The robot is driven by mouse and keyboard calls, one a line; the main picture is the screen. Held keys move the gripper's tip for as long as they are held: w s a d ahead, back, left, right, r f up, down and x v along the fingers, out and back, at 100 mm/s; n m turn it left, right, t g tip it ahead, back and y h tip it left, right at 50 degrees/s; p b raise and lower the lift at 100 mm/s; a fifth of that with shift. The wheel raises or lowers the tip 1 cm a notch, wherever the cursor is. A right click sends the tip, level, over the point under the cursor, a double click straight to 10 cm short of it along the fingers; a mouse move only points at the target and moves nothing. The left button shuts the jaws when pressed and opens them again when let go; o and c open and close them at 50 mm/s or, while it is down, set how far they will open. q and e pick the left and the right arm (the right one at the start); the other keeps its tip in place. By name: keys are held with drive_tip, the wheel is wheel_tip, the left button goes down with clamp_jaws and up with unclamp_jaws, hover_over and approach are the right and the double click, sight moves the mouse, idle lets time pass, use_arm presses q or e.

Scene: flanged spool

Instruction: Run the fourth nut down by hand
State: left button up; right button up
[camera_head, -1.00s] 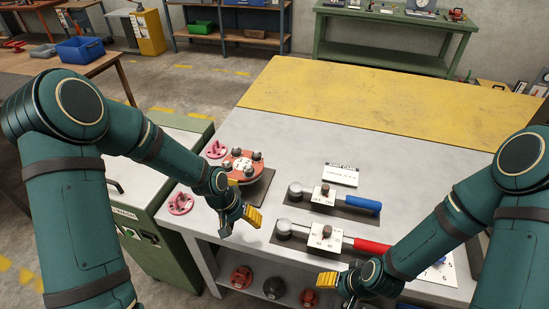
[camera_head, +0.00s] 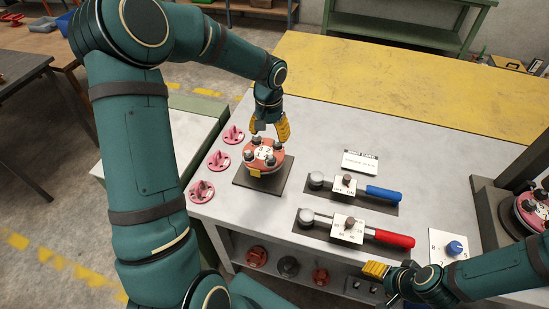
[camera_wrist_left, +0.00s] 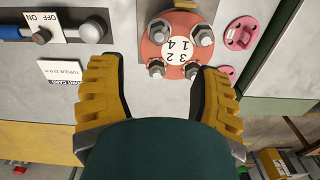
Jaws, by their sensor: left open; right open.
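The red flanged spool (camera_head: 263,153) stands on a dark plate at the table's left. Its top has a white disc numbered 1 to 4 and several grey bolt ends with nuts around it. My left gripper (camera_head: 268,130) is open and empty, just above the far side of the flange. In the left wrist view the flange (camera_wrist_left: 176,52) lies ahead between the open fingers. Two bolt heads or nuts (camera_wrist_left: 157,68) sit nearest the fingertips, apart from them. How far each nut is down I cannot tell. My right gripper (camera_head: 382,282) is open and empty at the table's front edge.
A blue knob (camera_head: 454,248) and another red flange (camera_head: 530,210) are at the right. The yellow area behind is clear.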

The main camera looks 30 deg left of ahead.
sight(270, 160)
use_arm(q)
wheel_tip(270, 160, down, 13)
drive_tip(key=shift+r, duration=0.15)
idle(0.4)
clamp_jaws()
